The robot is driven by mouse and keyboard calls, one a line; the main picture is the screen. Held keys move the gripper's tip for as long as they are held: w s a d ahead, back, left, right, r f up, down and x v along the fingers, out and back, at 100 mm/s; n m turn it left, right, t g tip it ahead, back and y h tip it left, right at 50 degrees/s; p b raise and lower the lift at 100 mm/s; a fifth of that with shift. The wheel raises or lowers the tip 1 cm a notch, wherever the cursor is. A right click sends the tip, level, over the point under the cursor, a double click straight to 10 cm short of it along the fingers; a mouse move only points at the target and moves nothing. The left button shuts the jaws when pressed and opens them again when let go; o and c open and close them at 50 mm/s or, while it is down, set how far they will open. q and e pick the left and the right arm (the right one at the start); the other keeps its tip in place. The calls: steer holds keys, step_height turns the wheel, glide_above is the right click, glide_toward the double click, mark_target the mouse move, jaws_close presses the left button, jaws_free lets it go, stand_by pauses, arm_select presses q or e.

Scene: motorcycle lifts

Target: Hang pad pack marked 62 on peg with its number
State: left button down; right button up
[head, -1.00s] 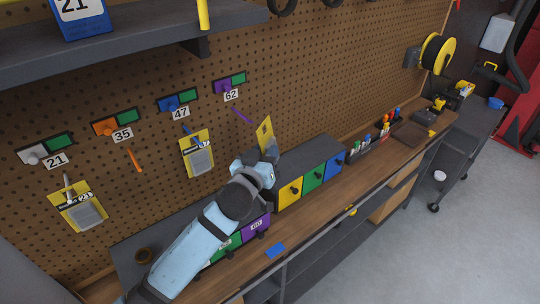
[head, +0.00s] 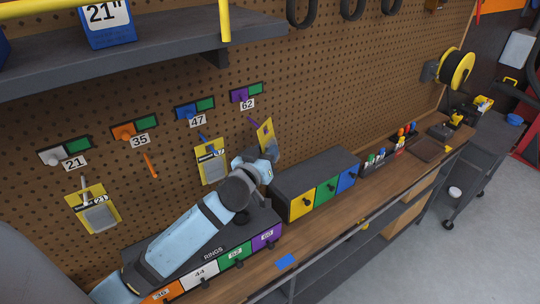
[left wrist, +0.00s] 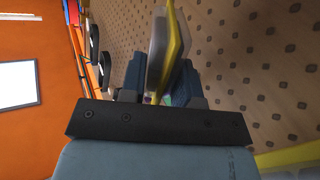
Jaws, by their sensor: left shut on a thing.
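My left gripper (head: 266,168) is shut on a yellow pad pack (head: 267,140) and holds it upright near the pegboard. In the left wrist view, the pack (left wrist: 172,50) shows nearly edge-on between the fingers (left wrist: 160,88). Its number cannot be read. The purple peg (head: 254,122) sticks out below the label 62 (head: 247,104). The pack's top is close to the peg's outer end, slightly right of it in the head view; I cannot tell whether they touch. My right gripper is not in view.
Pad packs hang at 21 (head: 95,212) and 47 (head: 210,163); the orange peg (head: 150,165) at 35 is bare. A RINGS drawer box (head: 205,245) and a coloured drawer unit (head: 315,180) stand on the bench below. A shelf (head: 150,48) overhangs above.

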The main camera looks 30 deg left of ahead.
arm_select(q)
steer(key=shift+w+a, duration=0.2)
steer(key=shift+a, duration=0.3)
steer(key=shift+a+f, duration=0.2)
steer(key=shift+w+a+f, duration=0.2)
steer(key=shift+a+f, duration=0.05)
steer(key=shift+a, duration=0.05)
steer(key=shift+a, duration=0.1)
steer(key=c, duration=0.8)
jaws_free()
steer(key=shift+s+f, duration=0.1)
